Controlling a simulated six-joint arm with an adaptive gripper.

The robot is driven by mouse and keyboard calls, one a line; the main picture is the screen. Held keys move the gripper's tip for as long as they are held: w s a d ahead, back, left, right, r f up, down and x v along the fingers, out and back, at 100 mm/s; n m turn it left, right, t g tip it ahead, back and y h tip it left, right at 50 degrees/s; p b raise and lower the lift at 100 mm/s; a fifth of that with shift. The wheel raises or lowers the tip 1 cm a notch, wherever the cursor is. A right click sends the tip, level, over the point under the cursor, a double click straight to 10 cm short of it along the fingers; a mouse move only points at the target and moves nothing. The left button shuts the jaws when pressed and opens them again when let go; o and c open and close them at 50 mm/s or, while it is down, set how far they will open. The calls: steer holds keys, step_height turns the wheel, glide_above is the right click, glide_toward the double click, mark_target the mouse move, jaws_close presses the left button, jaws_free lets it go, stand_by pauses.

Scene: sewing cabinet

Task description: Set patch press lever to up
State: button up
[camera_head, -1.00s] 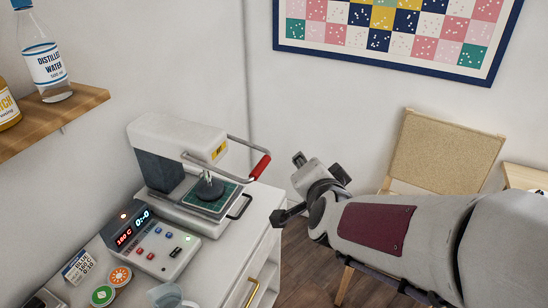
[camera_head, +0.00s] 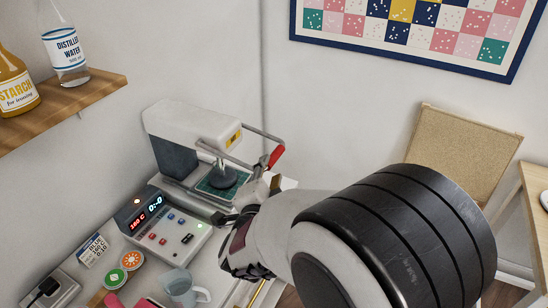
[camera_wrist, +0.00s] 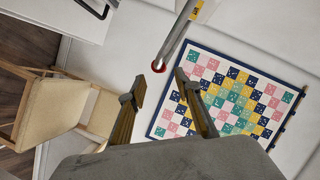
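The patch press (camera_head: 190,130) stands on the white cabinet, its round dark pad (camera_head: 222,174) low over a green patch plate. Its metal lever (camera_head: 240,131) reaches forward and right to a red grip (camera_head: 276,157). My gripper (camera_head: 262,186) is just below and in front of the red grip, partly hidden by my arm. In the wrist view my gripper (camera_wrist: 160,88) is open and empty, its two fingers apart. The lever's metal bar (camera_wrist: 176,38) and red end (camera_wrist: 158,67) show just beyond the fingertips, near the gap; contact cannot be told.
The control box (camera_head: 162,224) with lit displays sits left of my gripper. A cup (camera_head: 182,287) and round discs stand at the front. A shelf (camera_head: 70,105) with bottles is at upper left. A chair (camera_head: 455,150) stands at the right.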

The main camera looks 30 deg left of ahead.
mark_target(272, 163)
steer(key=shift+w, duration=0.1)
steer(key=shift+x, duration=3.85)
jaws_close()
